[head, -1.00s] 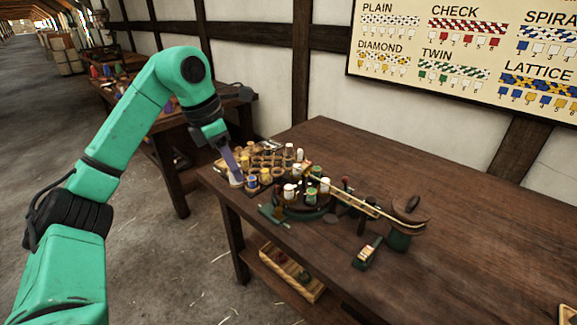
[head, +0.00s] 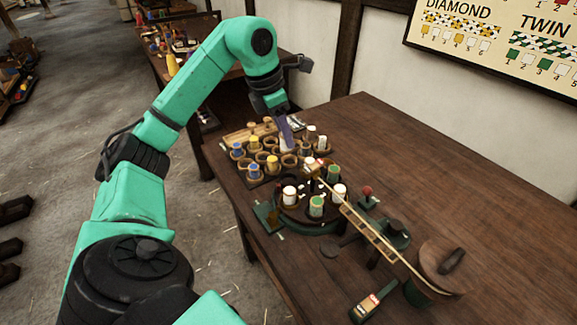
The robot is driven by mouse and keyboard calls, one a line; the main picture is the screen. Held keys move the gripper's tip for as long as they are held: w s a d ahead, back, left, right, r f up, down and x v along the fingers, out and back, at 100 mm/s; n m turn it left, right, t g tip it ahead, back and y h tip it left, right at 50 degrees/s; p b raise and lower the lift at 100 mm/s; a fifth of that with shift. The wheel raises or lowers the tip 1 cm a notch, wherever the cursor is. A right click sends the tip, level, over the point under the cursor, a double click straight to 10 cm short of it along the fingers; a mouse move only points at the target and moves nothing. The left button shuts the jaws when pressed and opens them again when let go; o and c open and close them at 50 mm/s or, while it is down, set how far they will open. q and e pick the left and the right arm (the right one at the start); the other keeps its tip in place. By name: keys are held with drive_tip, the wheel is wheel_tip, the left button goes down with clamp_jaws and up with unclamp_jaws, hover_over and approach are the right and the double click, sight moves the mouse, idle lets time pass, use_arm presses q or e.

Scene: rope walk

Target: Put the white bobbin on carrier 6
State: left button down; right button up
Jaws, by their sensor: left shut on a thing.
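My left gripper (head: 287,133) reaches down over the bobbin rack (head: 264,178) on the table. It is shut on a pale thing at its fingertips, probably the white bobbin (head: 289,146); the fingers hide part of it. In front of the rack stands the round green braiding machine (head: 303,228). Its carriers bear a white bobbin (head: 290,195), a green bobbin (head: 316,207), another white bobbin (head: 339,192) and another green bobbin (head: 333,173). Carrier numbers are too small to read, so I cannot tell which is carrier 6. My right gripper is not in view.
The rack holds several blue and yellow bobbins, with white ones (head: 322,142) at its right end. A long braid (head: 383,245) runs from the machine to a round wooden drum (head: 450,268). A small device (head: 372,302) lies near the front edge. The table's right side is clear.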

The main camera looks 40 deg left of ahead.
use_arm(q)
drive_tip(key=x, duration=0.3)
drive_tip(key=s+a+b+x, duration=0.1)
drive_tip(key=x, duration=0.3)
drive_tip(key=s+x, duration=0.1)
drive_tip(key=x, duration=0.3)
drive_tip(key=shift+s+a+f+b, duration=0.1)
drive_tip(key=shift+f+b, duration=0.2)
drive_tip(key=shift+f, duration=0.45)
drive_tip(key=c, duration=0.5)
unclamp_jaws()
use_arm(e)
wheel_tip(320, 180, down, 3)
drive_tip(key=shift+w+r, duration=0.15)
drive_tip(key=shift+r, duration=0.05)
use_arm(q)
drive_tip(key=shift+r, duration=0.2)
drive_tip(key=p+v, duration=0.1)
drive_tip(key=v, duration=1.1)
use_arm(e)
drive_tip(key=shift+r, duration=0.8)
